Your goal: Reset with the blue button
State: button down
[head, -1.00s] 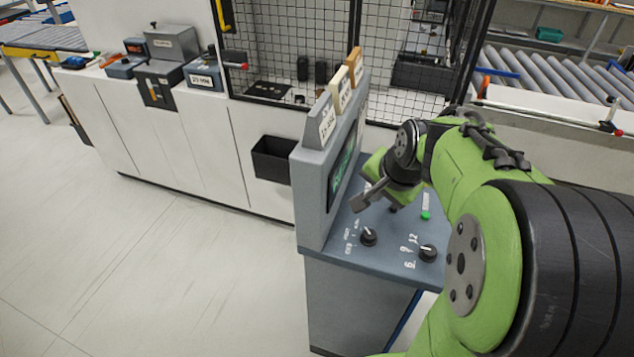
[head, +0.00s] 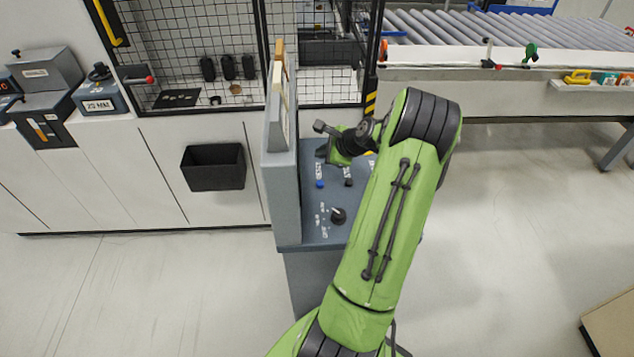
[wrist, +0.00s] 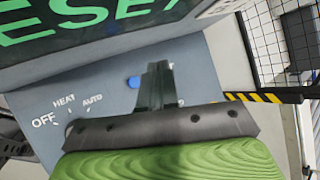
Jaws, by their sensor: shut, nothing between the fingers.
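The blue button (head: 320,184) sits on the sloped grey-blue panel (head: 312,232) of the console, close to the upright screen housing. In the wrist view the blue button (wrist: 134,82) shows just left of my fingers. My gripper (wrist: 158,72) is shut and empty, with its fingers pointing toward the panel. The gap between fingertips and panel cannot be judged. In the head view my green hand is over the far part of the panel, beyond the button, and the fingertips are hard to make out. The screen (wrist: 90,22) shows large green letters, partly cut off, reading "ESE".
A black rotary knob (head: 338,215) marked OFF, HEAT and AUTO is nearer than the button. A dark button (head: 348,181) is right of it. The screen housing (head: 284,190) rises at the left. A mesh fence (head: 190,45) and roller conveyor (head: 470,32) stand behind.

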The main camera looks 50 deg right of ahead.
jog(key=b, duration=0.6)
send_over(322, 185)
notch_tip(322, 185, down, 8)
jog(key=shift+r, duration=0.1)
jog(key=shift+d+f+b, duration=0.1)
jog(key=shift+f+b, duration=0.3)
jog(key=shift+f, duration=0.1)
jog(key=shift+f, duration=0.1)
dwell(1.0)
jog(key=shift+f, duration=0.3)
jog(key=shift+f+b, duration=0.45)
jog(key=shift+f, duration=0.05)
dwell(0.6)
jog(key=shift+r+p, duration=0.8)
jog(key=shift+r, duration=0.15)
